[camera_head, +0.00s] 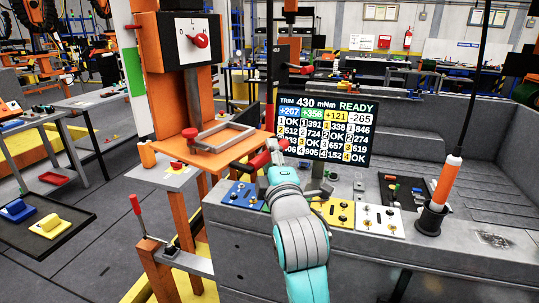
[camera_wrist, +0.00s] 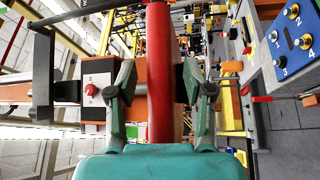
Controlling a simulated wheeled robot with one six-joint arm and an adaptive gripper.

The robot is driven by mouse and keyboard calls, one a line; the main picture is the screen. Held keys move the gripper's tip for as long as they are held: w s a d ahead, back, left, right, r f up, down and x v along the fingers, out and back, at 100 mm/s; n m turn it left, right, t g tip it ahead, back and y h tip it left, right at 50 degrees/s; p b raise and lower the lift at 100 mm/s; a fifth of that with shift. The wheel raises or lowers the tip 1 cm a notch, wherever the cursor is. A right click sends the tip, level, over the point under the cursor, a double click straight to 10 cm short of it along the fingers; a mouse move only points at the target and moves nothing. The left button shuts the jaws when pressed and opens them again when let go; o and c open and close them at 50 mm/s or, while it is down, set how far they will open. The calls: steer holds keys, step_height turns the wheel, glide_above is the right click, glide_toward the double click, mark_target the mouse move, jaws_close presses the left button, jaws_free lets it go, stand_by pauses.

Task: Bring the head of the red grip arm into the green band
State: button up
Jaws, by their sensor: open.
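A red grip (camera_wrist: 160,75) stands lengthwise between my gripper's fingers in the wrist view. My gripper (camera_wrist: 160,85) is open, with a finger on each side of the grip; contact cannot be told. In the head view my gripper (camera_head: 270,150) is at the right of the orange stand, beside a short red grip (camera_head: 260,161), partly hidden by the gripper.
A dial box with a red knob (camera_head: 199,41) tops the orange column. A screen (camera_head: 325,129) reading TRIM 430 mNm READY stands behind my gripper. Blue, yellow and white control plates (camera_head: 380,219) lie on the grey console. An orange handle (camera_head: 446,182) stands at right. A red-gripped lever (camera_head: 136,205) is at lower left.

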steer(key=shift+w+a+r, duration=0.1)
steer(key=shift+w, duration=0.5)
jaws_close()
step_height(320, 180, down, 9)
stand_by(0.3)
jaws_free()
